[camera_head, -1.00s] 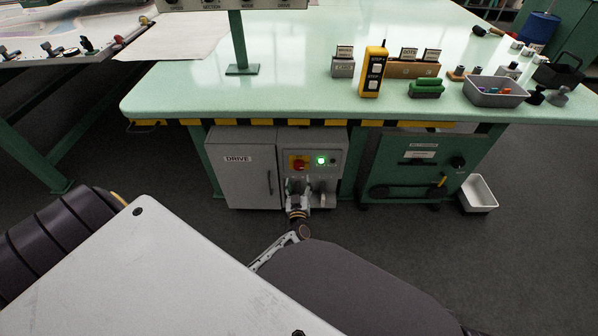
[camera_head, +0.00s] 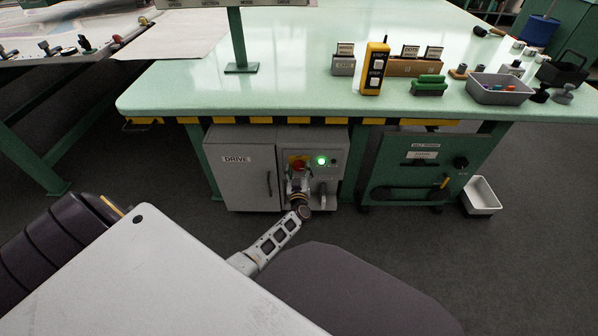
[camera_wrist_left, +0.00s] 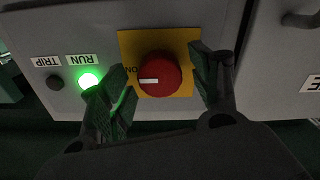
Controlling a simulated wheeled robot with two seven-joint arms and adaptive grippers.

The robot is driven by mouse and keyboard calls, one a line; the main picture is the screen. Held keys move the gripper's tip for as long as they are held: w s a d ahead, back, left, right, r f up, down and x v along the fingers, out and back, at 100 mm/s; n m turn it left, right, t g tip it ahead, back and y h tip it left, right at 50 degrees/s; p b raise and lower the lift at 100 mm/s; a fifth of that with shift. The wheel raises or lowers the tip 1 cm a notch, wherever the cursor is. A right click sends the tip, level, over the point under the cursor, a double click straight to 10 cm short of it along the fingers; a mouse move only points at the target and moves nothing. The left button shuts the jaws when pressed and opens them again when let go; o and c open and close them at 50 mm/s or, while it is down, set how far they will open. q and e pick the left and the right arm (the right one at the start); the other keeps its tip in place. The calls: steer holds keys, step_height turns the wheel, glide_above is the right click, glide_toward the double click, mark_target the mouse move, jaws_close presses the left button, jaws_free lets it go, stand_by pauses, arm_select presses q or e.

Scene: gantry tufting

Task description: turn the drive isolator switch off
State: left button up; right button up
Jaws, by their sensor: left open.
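The drive isolator switch is a red round knob on a yellow plate on the front of the grey drive cabinet (camera_head: 236,172). In the left wrist view the red knob (camera_wrist_left: 160,76) has a white mark pointing at the word ON on the yellow plate (camera_wrist_left: 128,42). My left gripper (camera_wrist_left: 164,88) is open, with one finger on each side of the knob and nothing held. In the head view the left gripper (camera_head: 298,178) is in front of the switch and hides its lower part. My right gripper does not show.
A green RUN lamp (camera_wrist_left: 90,80) is lit beside the switch, close to one finger, with a dark TRIP button (camera_wrist_left: 54,82) past it. The green table (camera_head: 290,85) overhangs the cabinet. A green cabinet (camera_head: 405,170) and white bin (camera_head: 481,196) stand to the right.

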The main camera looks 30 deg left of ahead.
arm_select(q)
steer(key=c, duration=1)
steer(key=shift+c, duration=0.2)
